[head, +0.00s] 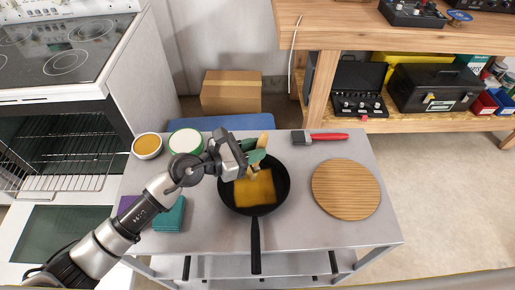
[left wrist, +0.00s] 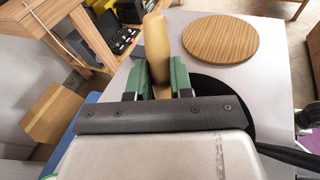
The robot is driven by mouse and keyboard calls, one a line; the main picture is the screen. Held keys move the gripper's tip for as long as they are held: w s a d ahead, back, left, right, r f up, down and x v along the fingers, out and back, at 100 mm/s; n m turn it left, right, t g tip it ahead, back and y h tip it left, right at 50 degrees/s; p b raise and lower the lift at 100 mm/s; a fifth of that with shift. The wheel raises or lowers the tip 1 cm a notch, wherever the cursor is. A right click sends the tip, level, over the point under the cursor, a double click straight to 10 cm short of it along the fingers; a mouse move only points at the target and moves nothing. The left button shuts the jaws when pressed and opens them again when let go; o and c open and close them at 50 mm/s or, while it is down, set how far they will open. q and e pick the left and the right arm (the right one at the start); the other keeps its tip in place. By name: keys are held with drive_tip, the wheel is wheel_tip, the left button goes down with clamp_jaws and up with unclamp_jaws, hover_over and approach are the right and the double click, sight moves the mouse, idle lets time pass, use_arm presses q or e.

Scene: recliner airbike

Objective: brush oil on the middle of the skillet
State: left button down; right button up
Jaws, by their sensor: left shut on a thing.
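The black skillet (head: 283,190) lies on the grey table, its handle pointing to the front. A yellow-orange squarish patch (head: 256,190) covers the middle of its pan floor. My left gripper (head: 256,156), with green fingers, is over the back part of the skillet. It is shut on a brush with a pale wooden handle (head: 263,140); the handle also stands up between the fingers in the left wrist view (left wrist: 156,48). The brush tip is hard to tell from the yellow patch. A white bowl of orange-yellow oil (head: 147,145) stands at the back left. My right gripper is not visible.
A red-handled brush (head: 325,137) lies behind the skillet. A round wooden board (head: 346,190) lies to the right. Teal and purple folded items (head: 170,215) lie at the left. The table's front right is clear.

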use_arm(q)
drive_tip(key=shift+s+a+f+b, duration=0.1)
drive_tip(key=shift+a+b, duration=0.35)
drive_tip(key=shift+a, duration=0.55)
drive_tip(key=shift+a, duration=0.1)
drive_tip(key=d+p, duration=0.3)
drive_tip(key=d, duration=0.3)
drive_tip(key=shift+w+d, duration=0.2)
drive_tip(key=shift+w, duration=0.1)
idle(1.2)
drive_tip(key=shift+r, duration=0.25)
wheel_tip(320, 180, up, 3)
drive_tip(key=p, duration=0.3)
drive_tip(key=shift+f, duration=0.15)
